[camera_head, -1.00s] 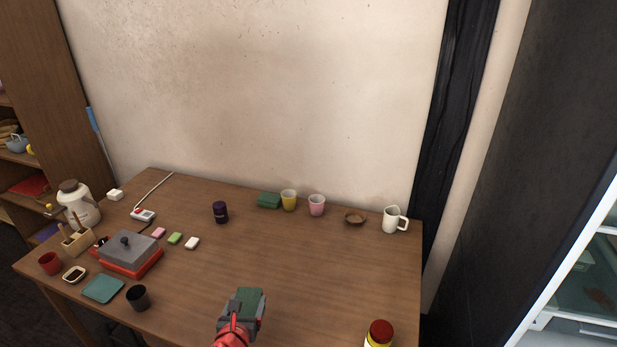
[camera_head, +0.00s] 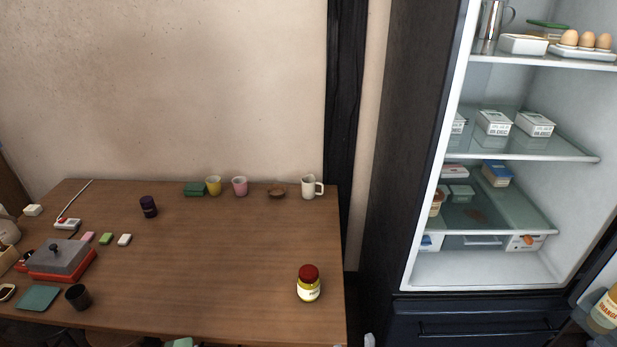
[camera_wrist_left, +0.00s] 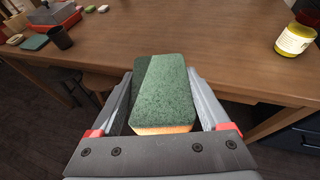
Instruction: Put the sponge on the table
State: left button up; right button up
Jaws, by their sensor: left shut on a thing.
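A green sponge (camera_wrist_left: 163,95) with an orange underside sits between the fingers of my left gripper (camera_wrist_left: 162,78), which is shut on it. In the left wrist view they are at the front edge of the wooden table (camera_wrist_left: 200,60). In the head view only a green bit of the sponge (camera_head: 183,342) shows at the bottom edge, in front of the table (camera_head: 215,260). The rest of the left gripper is out of that view. My right gripper is not in view.
A yellow jar with a red lid (camera_head: 308,284) stands at the table's front right. A black cup (camera_head: 78,297) and a red grill pan (camera_head: 62,260) are at the left. Cups line the back. The table's middle is clear. An open fridge (camera_head: 500,190) stands at the right.

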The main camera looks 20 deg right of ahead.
aim_at(248, 292)
jog(key=k+j+z, duration=0.1)
jog(key=z, duration=1.1)
jog(key=i+j, duration=0.4)
jog(key=i+z, duration=0.05)
jog(key=i, duration=0.05)
